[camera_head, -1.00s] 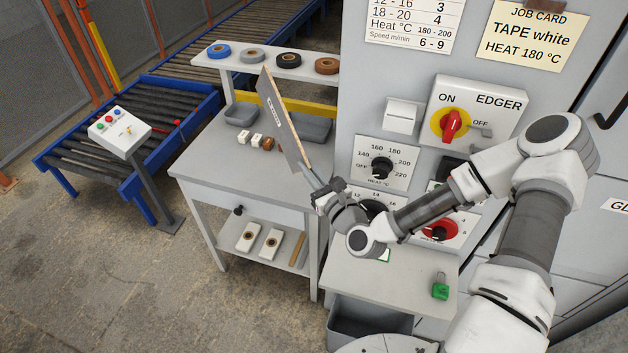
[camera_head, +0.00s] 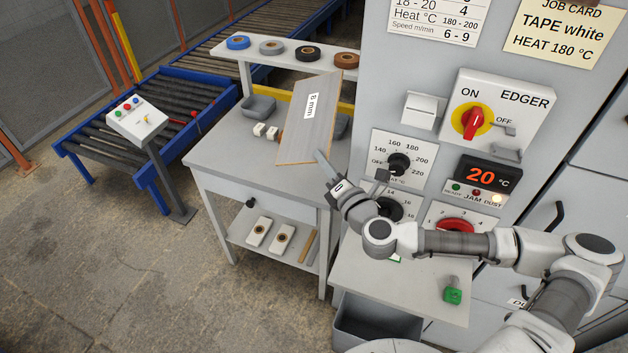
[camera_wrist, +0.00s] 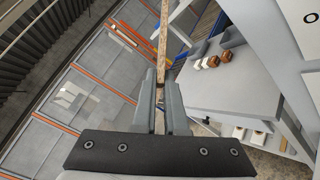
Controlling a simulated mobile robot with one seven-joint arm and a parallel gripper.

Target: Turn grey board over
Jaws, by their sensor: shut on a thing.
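The grey board (camera_head: 296,125) is held tilted in the air above the workbench, with a face labelled 8 mm turned towards the head camera. Its edges look brown. My gripper (camera_head: 325,168) is at the board's lower right side, with its fingers closed on the board's edge. In the wrist view the board (camera_wrist: 163,35) shows edge-on as a thin brown strip running up from between the fingers of my gripper (camera_wrist: 160,95). The board hides part of the bench top and a grey bin behind it.
The grey workbench (camera_head: 235,158) has a small bin (camera_head: 260,108) and small white blocks (camera_head: 265,130). A shelf above holds tape rolls (camera_head: 307,54). The edger machine (camera_head: 503,110) with its knobs stands close right of my gripper. A roller conveyor (camera_head: 100,148) lies at left.

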